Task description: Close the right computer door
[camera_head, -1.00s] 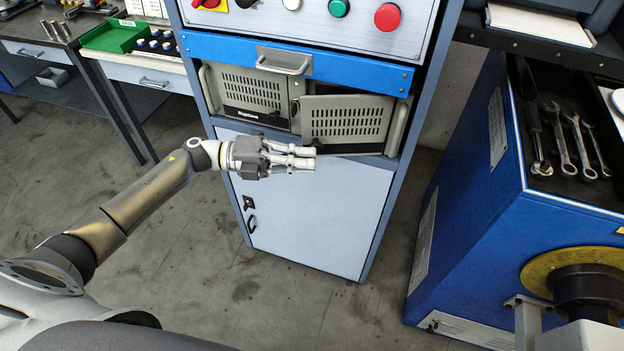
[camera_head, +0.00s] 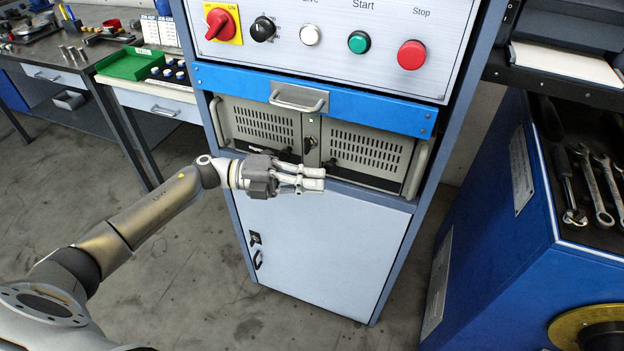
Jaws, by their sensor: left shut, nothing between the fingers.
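The right computer door (camera_head: 370,152) is a beige vented panel in the cabinet bay under the blue drawer. It sits about flush with the left computer door (camera_head: 262,124), and its far edge meets the middle post. My left gripper (camera_head: 322,180) is in front of the bay's lower edge, at the lower left of the right door. Its fingers are together, point right and hold nothing. I cannot tell whether the fingertips touch the door. My right gripper is not in view.
The blue drawer with its handle (camera_head: 299,100) is above the doors, under a panel with a red stop button (camera_head: 411,54). A white lower cabinet door (camera_head: 320,245) is below. A blue machine (camera_head: 500,215) stands at the right, a workbench at the left.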

